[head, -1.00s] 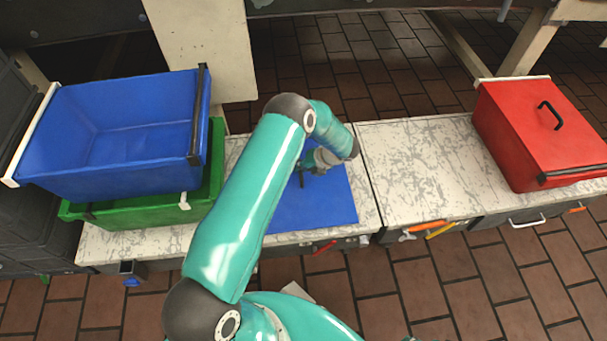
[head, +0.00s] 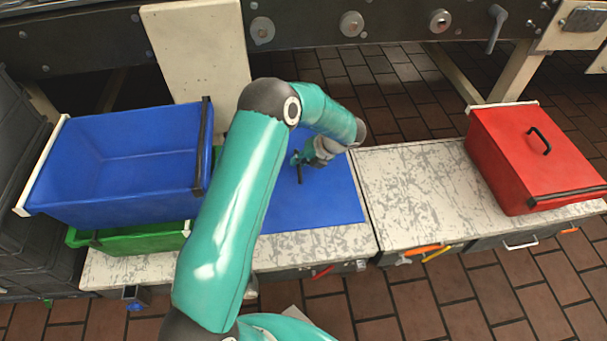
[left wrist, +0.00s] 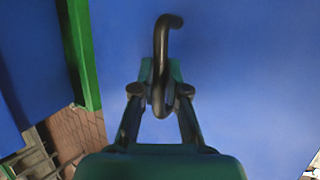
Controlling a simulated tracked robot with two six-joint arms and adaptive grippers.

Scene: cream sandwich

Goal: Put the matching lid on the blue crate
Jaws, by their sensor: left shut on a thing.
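The blue lid (head: 330,200) is a flat blue panel with a black handle (left wrist: 166,35). My left gripper (head: 301,160) is shut on this handle, which also shows in the head view (head: 299,174). The lid appears raised a little above the worktop, roughly level. The blue crate (head: 120,195) stands at the left, open and empty, on top of the green crate (head: 140,240). My left arm covers the gap between crate and lid and hides the lid's left edge. My right gripper is not in view.
A red crate (head: 505,165) with its lid on stands at the right end of the worktop (head: 410,195). The worktop between is clear. Dark crates (head: 30,220) are stacked at the far left. A conveyor frame (head: 370,30) runs behind.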

